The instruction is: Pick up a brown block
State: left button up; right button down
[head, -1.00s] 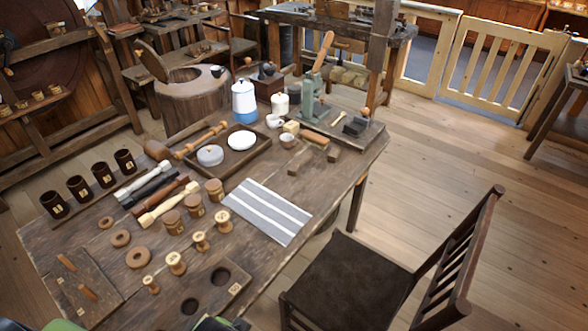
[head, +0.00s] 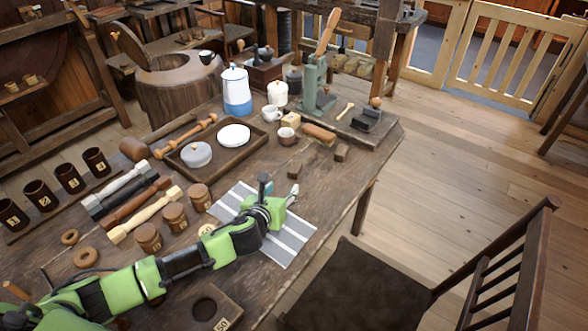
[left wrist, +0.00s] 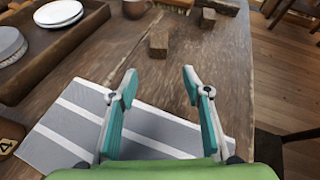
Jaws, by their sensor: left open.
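Two small brown blocks lie on the wooden table beyond the striped cloth. The nearer block (head: 295,170) shows in the left wrist view (left wrist: 159,44) just ahead of the jaws, roughly centred between them. The other block (head: 341,153) is farther right and also shows in the left wrist view (left wrist: 208,18). My left gripper (head: 280,187) is over the grey and white striped cloth (head: 285,240). Its two fingers (left wrist: 159,80) are spread with nothing between them, short of the nearer block. My right gripper is out of view.
A wooden tray (head: 215,165) with a lidded pot and white plates is to the left. Bare table surrounds the blocks; the table's right edge (head: 362,187) is nearby.

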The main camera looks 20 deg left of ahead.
aim_at(293, 169)
pick_arm(q)
jog(key=shift+w+a+r+m, duration=0.1)
jog(key=shift+w+a+m, duration=0.25)
jog(key=shift+w+m, duration=0.35)
jog(key=shift+w, duration=0.25)
jog(key=x, duration=0.2)
jog(key=shift+w, duration=0.35)
jog(key=b+x, duration=0.1)
jog(key=x, duration=0.3)
jog(key=shift+w, duration=0.55)
jog(key=shift+d+b+x, duration=0.2)
jog(key=shift+b+x, duration=0.4)
jog(key=shift+x, duration=2.05)
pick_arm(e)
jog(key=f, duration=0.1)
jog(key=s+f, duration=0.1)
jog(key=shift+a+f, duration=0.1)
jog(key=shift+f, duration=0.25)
pick_arm(q)
jog(key=c, duration=1)
